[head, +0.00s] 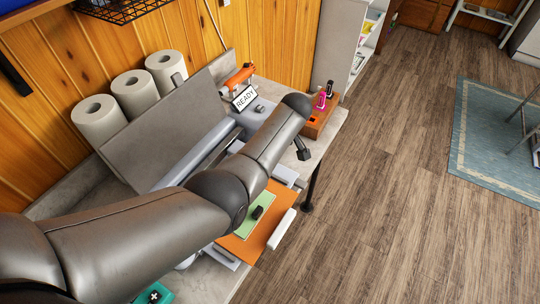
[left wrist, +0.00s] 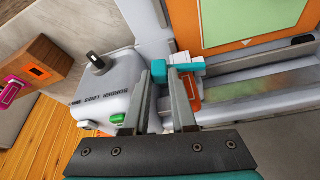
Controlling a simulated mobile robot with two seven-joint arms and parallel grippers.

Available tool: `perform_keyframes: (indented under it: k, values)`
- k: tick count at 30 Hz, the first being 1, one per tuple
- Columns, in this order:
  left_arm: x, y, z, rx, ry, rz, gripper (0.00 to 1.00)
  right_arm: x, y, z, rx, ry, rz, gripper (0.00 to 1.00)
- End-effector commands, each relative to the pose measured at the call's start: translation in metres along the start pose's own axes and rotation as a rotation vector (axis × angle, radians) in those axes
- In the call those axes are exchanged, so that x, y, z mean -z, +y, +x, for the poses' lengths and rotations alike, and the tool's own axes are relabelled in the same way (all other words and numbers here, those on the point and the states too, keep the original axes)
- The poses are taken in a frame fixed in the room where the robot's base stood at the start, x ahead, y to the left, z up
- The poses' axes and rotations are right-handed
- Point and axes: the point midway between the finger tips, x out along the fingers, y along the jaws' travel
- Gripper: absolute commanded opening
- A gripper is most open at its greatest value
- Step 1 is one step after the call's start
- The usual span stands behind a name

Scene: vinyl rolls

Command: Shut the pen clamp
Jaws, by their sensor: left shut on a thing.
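In the left wrist view, a small teal piece (left wrist: 186,69), which looks like the pen clamp's lever, sits on the white carriage of the cutting machine. An orange part (left wrist: 190,92) is just below it. My left gripper (left wrist: 161,72) has its two fingers at the teal piece's left end and is shut on it. I cannot tell whether the clamp is raised or down. In the head view my left arm crosses over the machine and hides the carriage, the clamp and the gripper's fingertips. My right gripper is not in view.
The machine's white end housing (left wrist: 105,95) has a green button (left wrist: 118,118). A READY display (head: 243,98) stands behind the arm. A wooden block (head: 317,122) holds pens at the right. An orange sheet (head: 240,246) carries a green piece (head: 251,232). White rolls (head: 134,92) stand by the wall.

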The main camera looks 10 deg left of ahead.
Motion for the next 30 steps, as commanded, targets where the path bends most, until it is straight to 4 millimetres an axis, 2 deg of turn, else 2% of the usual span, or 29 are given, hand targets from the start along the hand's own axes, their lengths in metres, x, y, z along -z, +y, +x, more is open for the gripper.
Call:
perform_keyframes:
  k: [3, 10, 26, 30]
  values:
    - [0.003, 0.002, 0.003, 0.018, 0.002, -0.050, 0.00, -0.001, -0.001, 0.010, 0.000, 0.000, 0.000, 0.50]
    - [0.007, 0.002, 0.003, 0.042, 0.002, -0.106, 0.00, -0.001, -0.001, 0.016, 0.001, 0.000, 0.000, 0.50]
    - [0.009, 0.001, 0.002, 0.047, 0.004, -0.117, 0.00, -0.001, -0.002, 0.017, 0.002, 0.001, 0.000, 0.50]
    - [0.008, 0.001, 0.000, 0.037, 0.004, -0.091, 0.00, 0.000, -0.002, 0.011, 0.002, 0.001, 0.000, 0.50]
